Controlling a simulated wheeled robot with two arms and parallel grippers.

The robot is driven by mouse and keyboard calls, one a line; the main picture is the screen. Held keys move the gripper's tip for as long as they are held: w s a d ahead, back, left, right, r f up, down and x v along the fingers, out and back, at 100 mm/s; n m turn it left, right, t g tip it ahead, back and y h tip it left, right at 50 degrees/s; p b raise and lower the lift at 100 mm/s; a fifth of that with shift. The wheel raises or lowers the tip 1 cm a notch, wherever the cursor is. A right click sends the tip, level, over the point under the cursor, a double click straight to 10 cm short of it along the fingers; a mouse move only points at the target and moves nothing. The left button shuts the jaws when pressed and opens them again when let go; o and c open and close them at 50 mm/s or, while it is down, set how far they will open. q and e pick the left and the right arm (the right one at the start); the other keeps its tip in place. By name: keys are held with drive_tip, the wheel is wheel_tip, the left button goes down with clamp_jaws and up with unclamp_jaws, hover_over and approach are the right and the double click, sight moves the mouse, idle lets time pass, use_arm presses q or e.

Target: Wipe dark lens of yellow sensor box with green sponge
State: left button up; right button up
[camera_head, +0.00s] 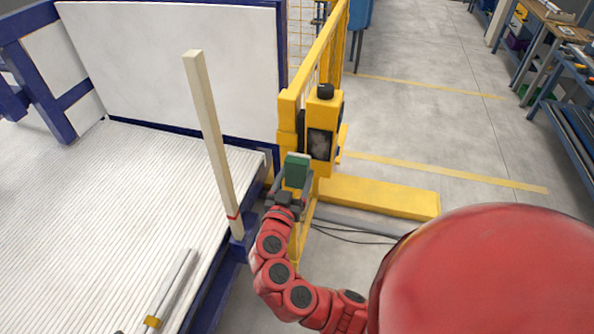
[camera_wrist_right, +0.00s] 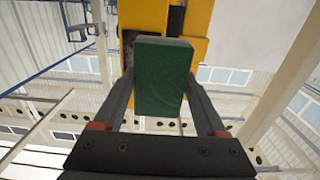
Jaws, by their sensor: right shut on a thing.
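The yellow sensor box (camera_head: 323,102) is mounted on the yellow fence post in the head view, with its dark lens (camera_head: 320,145) facing me. The lens has a greyish smudge on it. My right gripper (camera_head: 293,185) is shut on the green sponge (camera_head: 297,169) and holds it just below and left of the lens. In the right wrist view the sponge (camera_wrist_right: 163,75) is upright between the two fingers, in front of the yellow box (camera_wrist_right: 195,40), and hides most of the lens. I cannot tell whether the sponge touches the box. My left gripper is not in view.
A yellow mesh fence (camera_head: 325,40) runs back from the box. A pale upright post (camera_head: 212,140) stands left of my arm at the edge of the ribbed white platform (camera_head: 90,220). A yellow floor beam (camera_head: 380,197) lies to the right. Cables lie on the floor below it.

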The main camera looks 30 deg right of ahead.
sight(306, 147)
drive_tip(key=shift+w+d+r+p, duration=0.35)
drive_tip(key=shift+d+p, duration=0.15)
drive_tip(key=shift+p, duration=0.2)
drive_tip(key=p+x, duration=0.2)
drive_tip(key=x, duration=0.1)
drive_tip(key=p+x, duration=0.1)
drive_tip(key=shift+w+d+f, duration=0.15)
drive_tip(key=shift+w+f, duration=0.05)
drive_tip(key=shift+f, duration=0.05)
drive_tip(key=shift+b+x, duration=0.35)
drive_tip(key=shift+x, duration=0.6)
